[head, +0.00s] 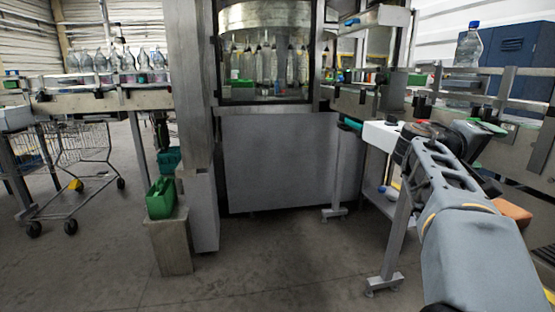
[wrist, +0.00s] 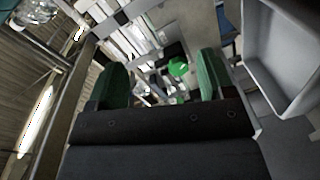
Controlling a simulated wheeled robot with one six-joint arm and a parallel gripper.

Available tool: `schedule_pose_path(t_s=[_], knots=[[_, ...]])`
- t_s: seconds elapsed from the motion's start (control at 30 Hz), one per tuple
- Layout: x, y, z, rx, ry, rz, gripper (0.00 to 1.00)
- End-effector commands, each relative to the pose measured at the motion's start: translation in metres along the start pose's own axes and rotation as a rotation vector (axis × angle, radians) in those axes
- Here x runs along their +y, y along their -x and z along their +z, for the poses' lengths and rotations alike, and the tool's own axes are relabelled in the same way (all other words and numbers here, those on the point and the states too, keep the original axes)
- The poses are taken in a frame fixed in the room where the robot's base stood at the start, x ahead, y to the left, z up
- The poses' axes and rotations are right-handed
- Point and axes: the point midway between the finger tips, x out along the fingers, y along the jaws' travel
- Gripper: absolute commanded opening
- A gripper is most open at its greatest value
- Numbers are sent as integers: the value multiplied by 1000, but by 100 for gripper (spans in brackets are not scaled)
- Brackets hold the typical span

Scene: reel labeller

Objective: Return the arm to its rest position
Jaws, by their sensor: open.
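My arm (head: 435,180) reaches from the lower right of the head view up toward the conveyor on the right. My gripper's two green fingers stand wide apart in the wrist view (wrist: 161,82), with nothing held between them. The gripper is open. In the head view the arm's own links largely hide the gripper, so its exact place beside the conveyor is hard to tell.
The labelling machine (head: 285,160) stands in the middle, with bottles behind its window. A clear bottle (head: 467,45) stands on the right conveyor. A cart (head: 75,160) is at left. The centre floor is clear.

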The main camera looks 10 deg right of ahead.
Motion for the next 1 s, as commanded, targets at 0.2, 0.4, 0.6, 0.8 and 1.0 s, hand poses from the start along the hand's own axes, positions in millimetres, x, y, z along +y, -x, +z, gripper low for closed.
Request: schedule_pose_path(t_s=[0.2, 0.4, 0.6, 0.8, 1.0], knots=[[-3, 23, -10, 32, -12, -131, 75], [-15, 56, -17, 65, -26, -316, 75], [-27, 120, -19, 102, -34, -608, 75], [-40, 216, -1, 109, -31, -987, 75], [-43, 291, 30, 71, -23, -1274, 75]])
